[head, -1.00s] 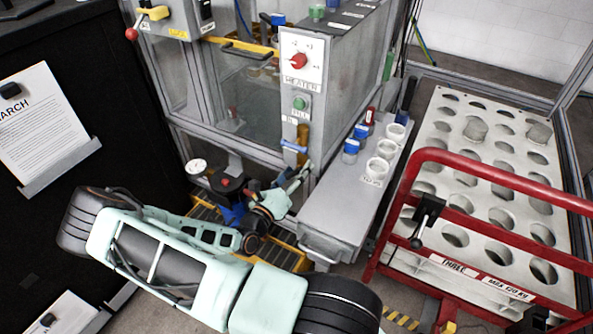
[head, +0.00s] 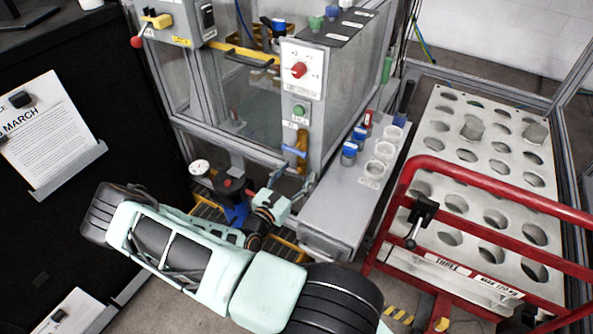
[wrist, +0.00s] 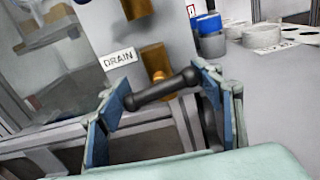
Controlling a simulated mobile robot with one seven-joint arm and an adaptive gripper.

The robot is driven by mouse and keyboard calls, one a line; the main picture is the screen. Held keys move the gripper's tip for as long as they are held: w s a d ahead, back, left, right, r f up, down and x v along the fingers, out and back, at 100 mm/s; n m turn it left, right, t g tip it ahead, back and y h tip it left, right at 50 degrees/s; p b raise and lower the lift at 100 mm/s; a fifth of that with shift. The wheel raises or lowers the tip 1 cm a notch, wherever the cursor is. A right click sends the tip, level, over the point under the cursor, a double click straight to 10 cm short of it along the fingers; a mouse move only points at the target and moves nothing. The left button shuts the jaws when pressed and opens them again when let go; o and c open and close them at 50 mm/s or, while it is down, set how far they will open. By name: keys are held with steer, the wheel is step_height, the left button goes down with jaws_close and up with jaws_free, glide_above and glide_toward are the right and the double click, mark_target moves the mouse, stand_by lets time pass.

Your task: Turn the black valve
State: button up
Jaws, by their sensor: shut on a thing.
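The black valve (wrist: 160,89) shows in the wrist view as a dark bar handle with rounded ends, in front of a brass fitting (wrist: 156,60) and beside a DRAIN label (wrist: 119,58). It is tilted, its right end higher. My gripper (wrist: 163,97) is shut on the black valve, one blue-padded finger at each end of the bar. In the head view my gripper (head: 298,187) is low at the front of the grey cabinet, under the blue lever (head: 294,151). The black valve is not clear there.
A grey shelf (head: 325,215) with blue-capped jars (head: 349,153) and white cups (head: 373,172) stands just right of my gripper. A red rail (head: 480,178) and perforated rack (head: 470,190) are further right. A round gauge (head: 200,167) and blue-and-black fixture (head: 232,190) are close on the left.

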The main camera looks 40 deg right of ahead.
steer(key=shift+m+p, duration=0.3)
steer(key=shift+m, duration=0.5)
steer(key=o, duration=0.9)
steer(key=shift+o, duration=0.2)
steer(key=v, duration=1.2)
steer(key=shift+w, duration=0.1)
